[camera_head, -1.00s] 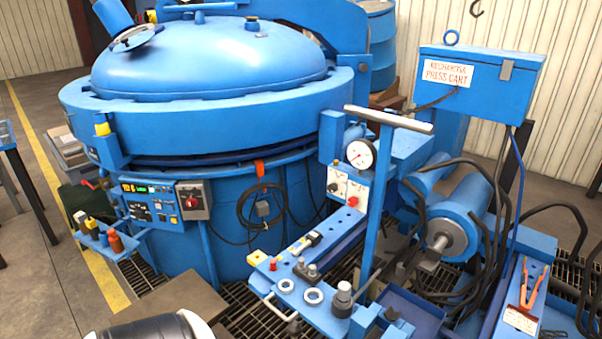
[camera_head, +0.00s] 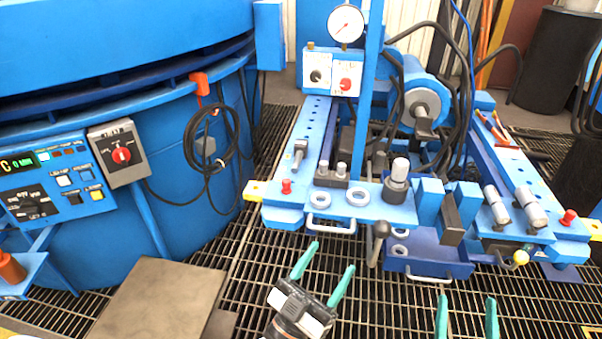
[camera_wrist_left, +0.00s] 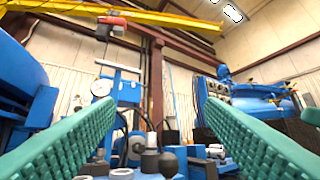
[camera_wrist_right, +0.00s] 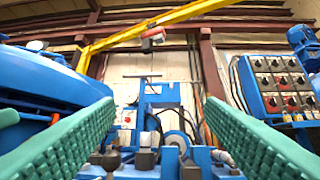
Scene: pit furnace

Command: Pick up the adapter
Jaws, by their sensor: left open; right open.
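No part is labelled as the adapter, so I cannot tell for sure which it is. A grey stepped cylinder (camera_head: 397,182) stands upright on the blue cart's front shelf (camera_head: 375,207). Two grey rings, a left one (camera_head: 320,199) and a right one (camera_head: 357,197), lie beside it on that shelf. My left gripper (camera_head: 331,260), with green fingers, is open and empty in front of the shelf. My right gripper (camera_head: 466,302) is open and empty farther right, partly cut off by the lower edge. Both wrist views show spread fingers with nothing between them.
A blue furnace (camera_head: 200,130) with a control panel fills the left. A dial gauge (camera_head: 346,24) and a blue post (camera_head: 371,90) rise behind the shelf. A blue tray (camera_head: 430,262) hangs below.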

